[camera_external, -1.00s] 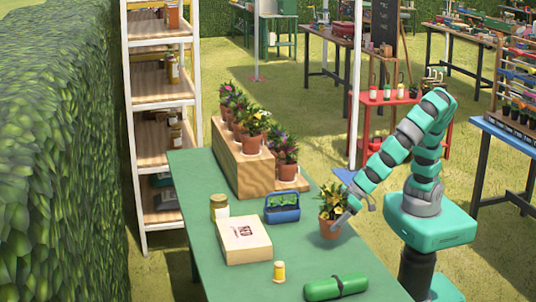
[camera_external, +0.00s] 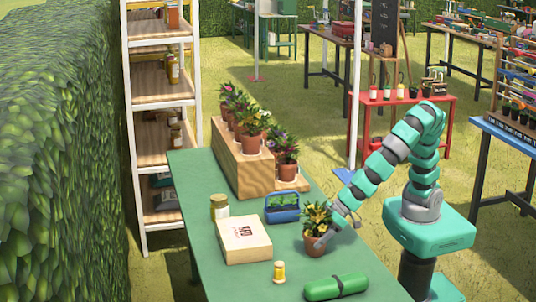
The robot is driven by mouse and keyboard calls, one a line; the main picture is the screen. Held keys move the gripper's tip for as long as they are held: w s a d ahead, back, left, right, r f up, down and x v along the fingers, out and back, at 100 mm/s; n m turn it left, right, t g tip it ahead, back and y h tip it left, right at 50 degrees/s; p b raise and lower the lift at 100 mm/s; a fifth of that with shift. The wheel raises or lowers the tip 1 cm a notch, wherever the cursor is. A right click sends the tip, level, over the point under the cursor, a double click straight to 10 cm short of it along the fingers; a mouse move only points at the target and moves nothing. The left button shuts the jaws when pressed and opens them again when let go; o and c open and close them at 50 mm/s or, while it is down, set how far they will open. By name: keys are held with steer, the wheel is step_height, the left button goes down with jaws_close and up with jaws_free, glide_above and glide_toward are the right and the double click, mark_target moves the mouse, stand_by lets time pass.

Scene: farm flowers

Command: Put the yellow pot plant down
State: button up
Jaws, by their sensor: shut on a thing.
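The yellow pot plant (camera_external: 317,218) has yellow flowers, green leaves and a terracotta pot. It is at the right side of the green table (camera_external: 225,268), right of the wooden box and in front of the blue basket. My gripper (camera_external: 325,238) is shut on the pot from its right side. The pot looks tilted a little. I cannot tell whether its base touches the table.
A wooden box (camera_external: 244,240), a yellow spool (camera_external: 279,272), a green case (camera_external: 336,287), a blue basket (camera_external: 282,207) and a jar (camera_external: 219,207) surround it. A wooden stepped stand (camera_external: 236,165) holds several potted plants behind.

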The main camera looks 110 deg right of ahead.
steer(key=o, duration=1.4)
steer(key=shift+f, duration=0.1)
steer(key=shift+r, duration=0.2)
steer(key=p+v, duration=0.2)
steer(key=v, duration=1)
steer(key=shift+p, duration=0.3)
